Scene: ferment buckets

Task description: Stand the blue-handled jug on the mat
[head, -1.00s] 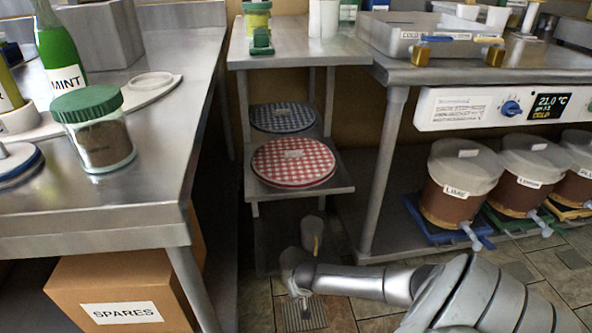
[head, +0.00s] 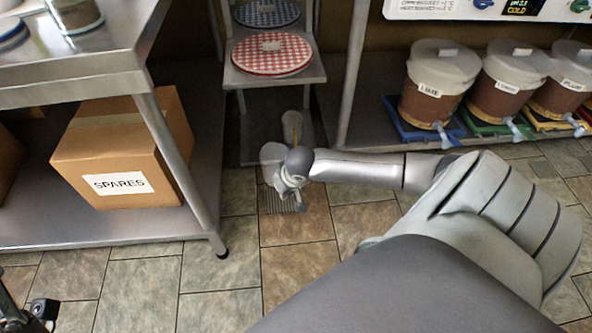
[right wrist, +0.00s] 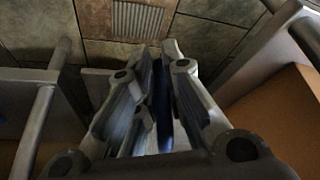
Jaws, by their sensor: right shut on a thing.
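My right gripper (head: 290,180) is low over the floor in front of the small shelf unit. In the right wrist view its fingers (right wrist: 160,65) are shut on a blue strip, which looks like the jug's handle (right wrist: 163,100). A pale translucent vessel, likely the blue-handled jug (head: 271,153), shows just behind the gripper; its base is hidden. A similar pale jug with a yellow handle (head: 292,122) stands behind it. Round checked mats, one red (head: 272,53) and one blue (head: 266,13), lie on the shelves. Part of my left gripper (head: 42,310) shows at the lower left; its fingers are unclear.
A ribbed grey floor patch (head: 282,201) lies below the right gripper. A cardboard SPARES box (head: 123,150) sits under the left table. Lidded buckets (head: 436,85) with taps stand on coloured trays at right. The tiled floor in front (head: 150,270) is clear.

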